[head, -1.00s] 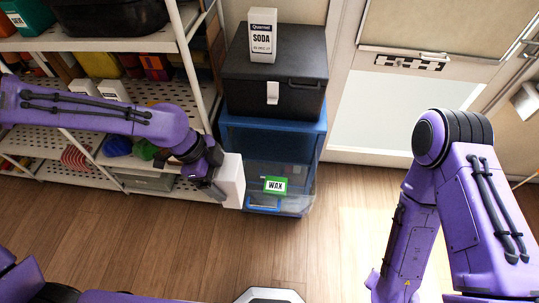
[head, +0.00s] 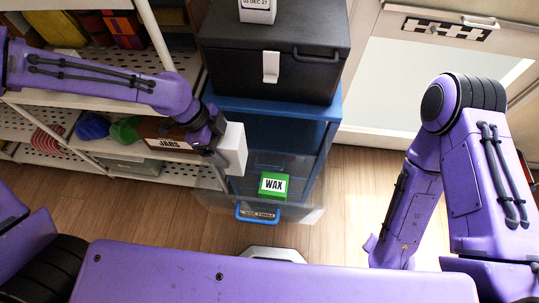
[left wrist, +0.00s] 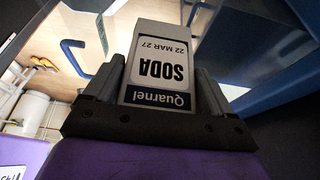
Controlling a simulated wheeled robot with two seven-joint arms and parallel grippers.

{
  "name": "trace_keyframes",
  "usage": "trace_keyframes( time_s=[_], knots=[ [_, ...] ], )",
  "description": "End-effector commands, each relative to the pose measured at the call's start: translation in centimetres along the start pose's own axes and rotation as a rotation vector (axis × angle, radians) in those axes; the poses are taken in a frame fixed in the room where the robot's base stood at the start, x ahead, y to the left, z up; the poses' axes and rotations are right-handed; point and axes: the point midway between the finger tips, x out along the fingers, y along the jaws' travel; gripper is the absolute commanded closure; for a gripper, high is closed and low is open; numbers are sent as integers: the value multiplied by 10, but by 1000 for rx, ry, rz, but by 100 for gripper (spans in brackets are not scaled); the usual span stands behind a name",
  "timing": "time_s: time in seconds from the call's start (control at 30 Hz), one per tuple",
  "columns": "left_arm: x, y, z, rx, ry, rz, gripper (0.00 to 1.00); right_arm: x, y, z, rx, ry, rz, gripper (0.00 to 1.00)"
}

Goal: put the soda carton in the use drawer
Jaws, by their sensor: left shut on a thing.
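A white soda carton (head: 233,148) is in my left gripper (head: 214,158), beside the left of the blue drawer unit (head: 325,110). In the left wrist view the carton (left wrist: 160,68) shows SODA and 22 MAR 27, upside down, between the two fingers of the gripper (left wrist: 158,85). The lower clear drawer (head: 300,208) has a blue handle with a small label, too blurred to read surely, and seems pulled out. A green WAX box (head: 273,185) shows in it. A second carton (head: 257,8), dated 02 DEC 27, stands on the black box. My right gripper is out of view.
The black lidded box (head: 275,50) sits on top of the drawer unit. White shelving (head: 105,165) with a JARS box (head: 170,143) and several other items is close behind my left arm. Wooden floor (head: 350,215) is clear right of the drawers.

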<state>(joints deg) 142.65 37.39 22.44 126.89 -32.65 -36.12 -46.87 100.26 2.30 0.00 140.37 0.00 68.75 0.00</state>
Motion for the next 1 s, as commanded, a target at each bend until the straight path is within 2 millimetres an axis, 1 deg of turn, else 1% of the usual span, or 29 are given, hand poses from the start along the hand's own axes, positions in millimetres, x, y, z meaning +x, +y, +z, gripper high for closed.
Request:
trace_keyframes(
  time_s=[0.03, 0.13, 0.2, 0.3, 0.37, 0.5, 0.6, 0.97, 1.0],
  knots=[
    [10, 0, 4, -1, 1, 0, 60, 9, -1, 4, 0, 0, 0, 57],
    [23, 0, 10, -2, 0, 2, 60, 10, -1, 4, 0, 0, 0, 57],
    [38, 1, 16, -2, 0, 5, 60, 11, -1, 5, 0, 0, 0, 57],
    [55, 0, 22, -1, 0, 2, 60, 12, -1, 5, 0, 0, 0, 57],
    [62, 0, 25, 0, 0, 1, 60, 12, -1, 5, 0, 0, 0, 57],
    [86, 0, 35, 1, -1, 3, 60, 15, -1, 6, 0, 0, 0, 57],
    [99, 0, 40, 3, -1, 1, 60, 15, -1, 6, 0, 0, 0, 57],
    [104, -1, 42, 3, 0, -1, 60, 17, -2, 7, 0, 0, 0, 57],
    [105, -1, 42, 2, 0, 0, 13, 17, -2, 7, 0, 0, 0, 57]
  ],
)
